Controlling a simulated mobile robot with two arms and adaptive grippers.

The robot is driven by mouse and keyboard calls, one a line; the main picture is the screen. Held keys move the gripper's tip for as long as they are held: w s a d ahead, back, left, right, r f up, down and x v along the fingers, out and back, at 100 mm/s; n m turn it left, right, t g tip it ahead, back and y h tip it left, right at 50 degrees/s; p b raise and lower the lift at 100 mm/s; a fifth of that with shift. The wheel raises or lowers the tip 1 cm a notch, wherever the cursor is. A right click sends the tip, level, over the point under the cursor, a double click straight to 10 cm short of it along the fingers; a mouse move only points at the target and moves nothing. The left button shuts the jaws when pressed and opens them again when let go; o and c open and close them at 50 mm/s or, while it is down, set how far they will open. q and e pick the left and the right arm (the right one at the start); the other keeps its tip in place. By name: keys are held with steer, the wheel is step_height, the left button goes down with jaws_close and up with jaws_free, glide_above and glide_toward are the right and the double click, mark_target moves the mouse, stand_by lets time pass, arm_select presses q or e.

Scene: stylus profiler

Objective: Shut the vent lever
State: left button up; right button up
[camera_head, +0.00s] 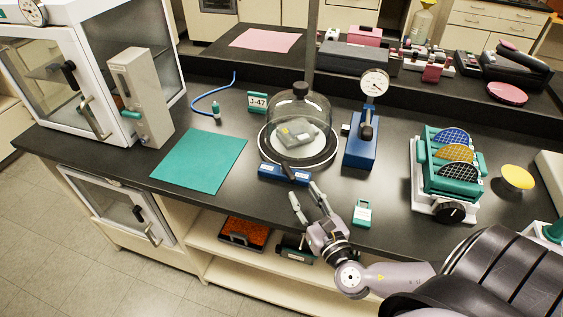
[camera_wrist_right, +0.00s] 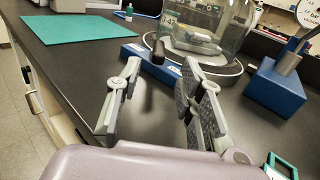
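The vent lever (camera_head: 288,172) is a short black handle on a blue block (camera_head: 268,172) at the front of the glass bell jar (camera_head: 300,112). In the right wrist view the lever (camera_wrist_right: 158,52) sticks out from the blue block (camera_wrist_right: 133,52) toward my fingers. My right gripper (camera_head: 305,194) is just in front of the block, near the counter's front edge. Its two fingers are apart with nothing between them, and the lever appears beyond the gap between them. I cannot see contact with the lever. My left gripper is not in view.
A blue dial gauge stand (camera_head: 360,150) is right of the jar. A small teal-framed item (camera_head: 362,213) lies right of my gripper. A teal mat (camera_head: 200,160) lies to the left. A wafer rack (camera_head: 420,185) stands further right. Bare counter lies between mat and block.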

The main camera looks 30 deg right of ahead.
mark_target(285, 163)
steer(key=w, duration=0.4)
steer(key=w+d+p, duration=0.1)
steer(key=w, duration=0.2)
steer(key=w+d+p, duration=0.1)
steer(key=w, duration=0.3)
steer(key=shift+w, duration=0.85)
steer(key=shift+c, duration=0.4)
jaws_close()
